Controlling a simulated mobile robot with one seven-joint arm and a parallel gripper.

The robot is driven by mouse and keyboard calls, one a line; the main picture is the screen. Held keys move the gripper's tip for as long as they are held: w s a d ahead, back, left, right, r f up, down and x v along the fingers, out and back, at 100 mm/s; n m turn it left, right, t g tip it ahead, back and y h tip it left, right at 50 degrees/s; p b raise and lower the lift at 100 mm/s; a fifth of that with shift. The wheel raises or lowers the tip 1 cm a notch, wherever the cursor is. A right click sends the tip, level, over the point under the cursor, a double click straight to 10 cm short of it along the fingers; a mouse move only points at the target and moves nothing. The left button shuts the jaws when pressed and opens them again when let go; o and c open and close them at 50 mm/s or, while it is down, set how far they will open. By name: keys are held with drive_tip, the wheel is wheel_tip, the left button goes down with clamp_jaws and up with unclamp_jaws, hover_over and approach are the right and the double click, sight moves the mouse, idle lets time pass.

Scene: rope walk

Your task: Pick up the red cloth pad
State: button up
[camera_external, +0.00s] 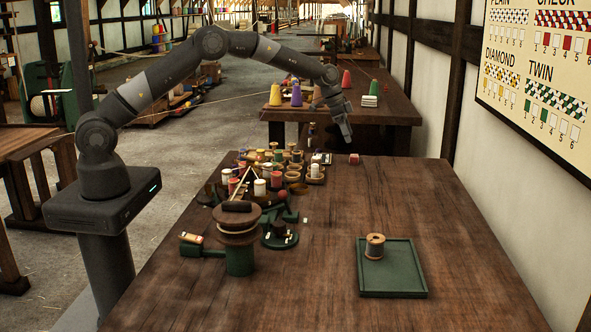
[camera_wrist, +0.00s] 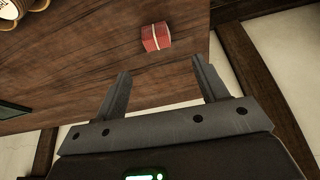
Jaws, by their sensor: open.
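The red cloth pad (camera_external: 354,159) lies on the wooden table near its far edge, right of the crowd of spools. In the wrist view the pad (camera_wrist: 156,37) is a small red block with a pale band across it. My gripper (camera_external: 346,139) hangs above the far end of the table, close to the pad in the picture. In the wrist view my gripper (camera_wrist: 160,75) has its two fingers spread and nothing between them. The pad lies beyond the fingertips, apart from them.
A green tray (camera_external: 408,289) with a thread spool (camera_external: 375,246) stands at the front right. Several spools and wooden holders (camera_external: 262,187) crowd the far left of the table. A wooden winder (camera_external: 237,222) stands nearer. The table's middle right is bare. Another table (camera_external: 392,112) stands behind.

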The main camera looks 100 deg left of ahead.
sight(353, 155)
drive_tip(key=x, duration=0.3)
drive_tip(key=shift+f, duration=0.15)
drive_tip(key=x, duration=0.4)
drive_tip(key=shift+s+d+f, duration=0.15)
drive_tip(key=shift+s+f, duration=0.1)
drive_tip(key=shift+s, duration=0.1)
drive_tip(key=shift+w+f, duration=0.2)
drive_tip(key=shift+f, duration=0.25)
drive_tip(key=c, duration=1)
drive_tip(key=shift+r, duration=0.1)
drive_tip(key=shift+c, duration=0.2)
